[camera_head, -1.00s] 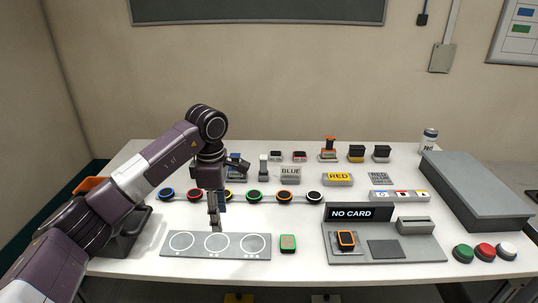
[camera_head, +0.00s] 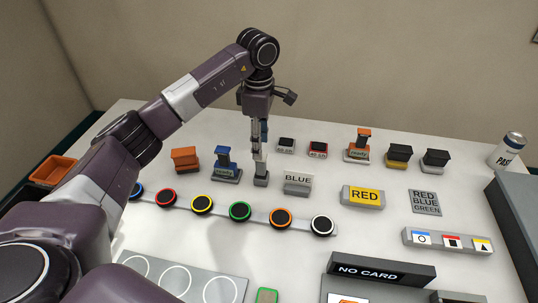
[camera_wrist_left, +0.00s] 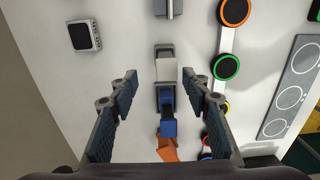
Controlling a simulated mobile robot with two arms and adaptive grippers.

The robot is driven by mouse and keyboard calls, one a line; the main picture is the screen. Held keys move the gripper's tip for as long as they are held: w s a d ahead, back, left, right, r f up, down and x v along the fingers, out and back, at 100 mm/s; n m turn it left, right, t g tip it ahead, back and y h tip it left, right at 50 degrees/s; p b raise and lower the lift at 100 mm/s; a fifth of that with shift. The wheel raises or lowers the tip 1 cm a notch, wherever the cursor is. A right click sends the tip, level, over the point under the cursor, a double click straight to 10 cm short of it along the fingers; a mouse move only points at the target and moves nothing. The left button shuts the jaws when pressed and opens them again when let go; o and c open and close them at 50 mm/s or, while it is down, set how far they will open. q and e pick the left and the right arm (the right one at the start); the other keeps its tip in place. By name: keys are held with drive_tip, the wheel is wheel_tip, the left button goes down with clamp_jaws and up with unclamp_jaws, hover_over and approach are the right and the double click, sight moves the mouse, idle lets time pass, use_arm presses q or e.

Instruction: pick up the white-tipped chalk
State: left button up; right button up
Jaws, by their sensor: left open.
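A small upright piece with a pale, whitish top on a grey base, seemingly the white-tipped chalk (camera_head: 261,171), stands on the table between the blue stamp (camera_head: 226,166) and the BLUE sign. My left gripper (camera_head: 258,146) points down just above it, partly overlapping its top. In the left wrist view the pale piece (camera_wrist_left: 166,70) lies between and slightly beyond the open fingertips of my left gripper (camera_wrist_left: 164,86), with a gap on both sides. The blue stamp (camera_wrist_left: 168,122) shows below it, between the fingers. My right gripper is out of view.
The BLUE sign (camera_head: 298,182) stands close on the right. An orange block (camera_head: 185,159) is left of the blue stamp. A strip with several coloured round buttons (camera_head: 240,211) runs in front. Small black and red boxes (camera_head: 318,148) stand behind to the right.

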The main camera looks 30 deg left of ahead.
sight(261, 163)
use_arm(q)
drive_tip(key=shift+s+d+f+p, duration=0.1)
drive_tip(key=shift+s+f+p, duration=0.15)
drive_tip(key=shift+f, duration=0.3)
drive_tip(key=shift+s+f+p, duration=0.2)
drive_tip(key=shift+f, duration=0.3)
drive_tip(key=shift+f+p, duration=0.35)
drive_tip(key=f, duration=0.1)
drive_tip(key=f+p, duration=0.1)
drive_tip(key=f, duration=0.1)
drive_tip(key=shift+d+f+p, duration=0.2)
drive_tip(key=shift+f+p, duration=0.05)
drive_tip(key=shift+p, duration=0.05)
drive_tip(key=shift+f, duration=0.4)
clamp_jaws()
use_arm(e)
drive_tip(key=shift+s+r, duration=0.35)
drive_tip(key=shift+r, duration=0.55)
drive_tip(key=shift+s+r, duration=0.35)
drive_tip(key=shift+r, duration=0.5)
